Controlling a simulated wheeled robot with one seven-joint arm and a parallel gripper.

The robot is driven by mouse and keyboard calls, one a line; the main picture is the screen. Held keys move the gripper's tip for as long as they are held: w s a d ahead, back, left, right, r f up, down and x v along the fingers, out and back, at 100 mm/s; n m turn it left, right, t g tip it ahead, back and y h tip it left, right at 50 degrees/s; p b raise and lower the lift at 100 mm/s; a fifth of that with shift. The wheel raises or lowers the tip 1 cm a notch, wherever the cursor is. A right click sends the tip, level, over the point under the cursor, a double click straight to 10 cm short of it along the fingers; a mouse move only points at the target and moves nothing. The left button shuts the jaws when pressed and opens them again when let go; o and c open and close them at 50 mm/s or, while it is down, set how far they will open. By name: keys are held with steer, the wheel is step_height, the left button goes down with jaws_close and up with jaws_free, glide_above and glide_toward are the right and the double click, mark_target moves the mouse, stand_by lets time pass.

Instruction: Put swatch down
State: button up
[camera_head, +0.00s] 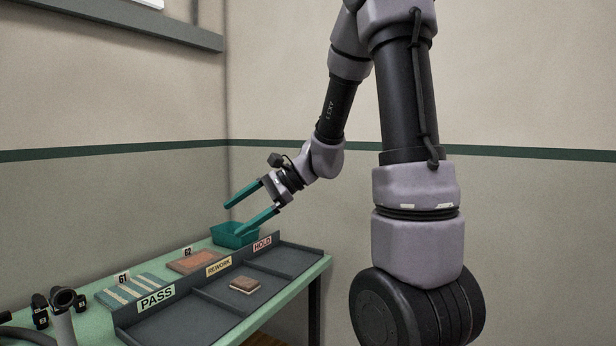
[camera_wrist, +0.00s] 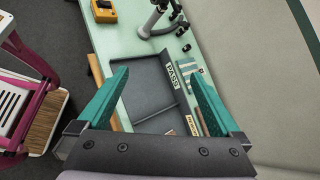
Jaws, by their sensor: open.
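A small brown swatch (camera_head: 244,285) lies flat in the middle compartment, behind which stands the REWORK sign (camera_head: 219,265). It is apart from my gripper. The grey sorting tray (camera_head: 160,328) also has a PASS compartment at the left and a HOLD compartment at the right; it shows in the wrist view (camera_wrist: 150,95) too. My gripper (camera_head: 232,220) has teal fingers spread wide with nothing between them. It is raised near the teal bin (camera_head: 228,241) at the back of the table.
A striped sample (camera_head: 136,291) by sign 61 and an orange-brown sample (camera_head: 194,262) by sign 62 lie behind the tray. A stand-like device (camera_head: 63,315) is at the left. The wrist view shows a yellow device (camera_wrist: 103,11) and a pink-framed cart (camera_wrist: 35,95).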

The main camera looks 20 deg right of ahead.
steer(key=s+d+r+n+t+h, duration=0.4)
steer(key=s+d+r+n+h, duration=0.5)
steer(key=s, duration=0.5)
steer(key=shift+d+r+n+t, duration=0.3)
steer(key=shift+d+r, duration=0.25)
steer(key=shift+d, duration=0.3)
